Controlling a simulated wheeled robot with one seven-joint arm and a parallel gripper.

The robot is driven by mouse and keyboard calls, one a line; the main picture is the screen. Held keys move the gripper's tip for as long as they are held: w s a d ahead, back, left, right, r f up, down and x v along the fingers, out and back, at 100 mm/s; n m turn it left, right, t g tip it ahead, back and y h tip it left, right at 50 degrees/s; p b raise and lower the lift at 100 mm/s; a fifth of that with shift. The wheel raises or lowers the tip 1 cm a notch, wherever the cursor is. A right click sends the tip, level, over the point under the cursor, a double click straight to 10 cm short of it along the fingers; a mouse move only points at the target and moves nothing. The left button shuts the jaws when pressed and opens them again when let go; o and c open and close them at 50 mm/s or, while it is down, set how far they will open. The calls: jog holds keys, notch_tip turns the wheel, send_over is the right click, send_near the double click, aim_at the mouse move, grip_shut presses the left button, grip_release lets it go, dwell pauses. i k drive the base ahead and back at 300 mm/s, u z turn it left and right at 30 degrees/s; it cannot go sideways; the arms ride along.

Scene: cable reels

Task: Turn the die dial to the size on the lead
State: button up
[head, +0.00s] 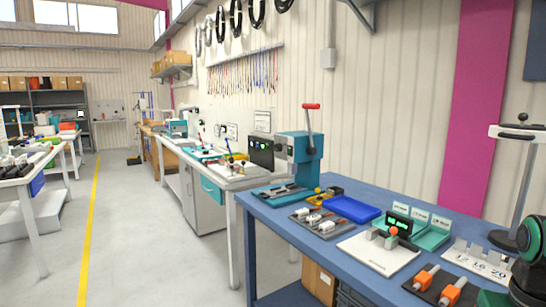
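A teal press (301,160) with a red-tipped lever stands at the back end of the blue bench; a black box with green lit marks (261,153) is beside it. A white base plate (378,254) holds small grey blocks, an orange knob (394,230) and a dark display with green marks (399,222). A white card (480,263) reads 12, 16, 20. I cannot make out which part is the die dial, nor any lead or its size. My gripper is not in view; a black and green part at the right edge looks like my arm.
The blue bench (330,215) also carries a blue tray (353,209), teal trays with labelled cards (432,238), a dark mat with two orange-ended pieces (440,289), and a grey stand (515,190) at the right. Open floor (140,240) lies left.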

aim_at(278, 147)
jog(key=k, duration=0.95)
jog(key=u, duration=0.5)
jog(key=i, duration=0.75)
jog(key=u, duration=0.55)
jog(key=i, duration=1.1)
jog(key=z, duration=0.8)
jog(key=i, duration=0.55)
jog(key=z, duration=0.5)
